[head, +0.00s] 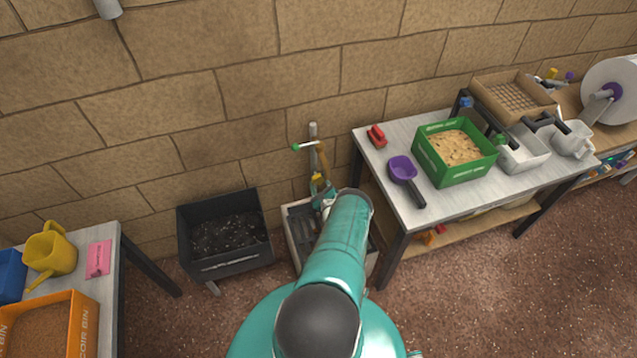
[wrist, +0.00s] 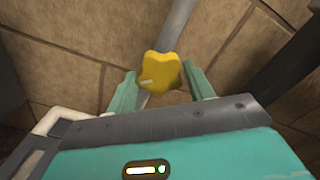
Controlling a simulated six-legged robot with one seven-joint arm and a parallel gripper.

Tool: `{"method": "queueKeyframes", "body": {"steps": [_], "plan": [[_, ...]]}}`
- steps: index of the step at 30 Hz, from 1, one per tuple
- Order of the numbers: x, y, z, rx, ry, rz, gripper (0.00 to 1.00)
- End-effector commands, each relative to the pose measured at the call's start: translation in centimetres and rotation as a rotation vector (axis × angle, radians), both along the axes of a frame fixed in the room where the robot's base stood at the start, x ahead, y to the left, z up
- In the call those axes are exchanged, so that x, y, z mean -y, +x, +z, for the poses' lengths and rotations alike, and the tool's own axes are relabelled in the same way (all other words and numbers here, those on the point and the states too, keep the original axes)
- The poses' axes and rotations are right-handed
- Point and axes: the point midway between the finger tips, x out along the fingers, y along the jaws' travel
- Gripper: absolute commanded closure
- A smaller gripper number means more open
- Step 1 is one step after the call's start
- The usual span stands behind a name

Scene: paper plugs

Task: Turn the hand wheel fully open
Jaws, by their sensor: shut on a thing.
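The yellow hand wheel (wrist: 158,72) has a lobed rim and sits in front of a grey pipe (wrist: 176,22) in the wrist view. In the head view a small yellow part, likely the wheel (head: 317,183), shows low on the upright pipe (head: 313,132). My gripper (wrist: 160,85) has one teal finger on each side of the wheel and is shut on it. In the head view my gripper (head: 325,197) is at the pipe, partly hidden by my teal arm. The wheel's turn angle cannot be told.
A lever with a green end (head: 297,147) sticks out above the wheel. A grey basin (head: 295,235) stands below, beside a black bin (head: 225,240). A table with a green crate (head: 450,176) stands close on the right. The brick wall is just behind.

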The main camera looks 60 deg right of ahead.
Motion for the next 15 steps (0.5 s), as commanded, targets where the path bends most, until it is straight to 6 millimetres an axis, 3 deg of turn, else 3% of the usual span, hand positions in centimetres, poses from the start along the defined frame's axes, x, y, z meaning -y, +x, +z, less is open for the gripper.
{"method": "queueKeyframes", "body": {"steps": [5,15], "plan": [[-0.03,0.03,-0.02,-0.055,-0.054,0.001,0.71],[-0.05,0.02,-0.04,-0.391,-0.391,0.002,0.71]]}}
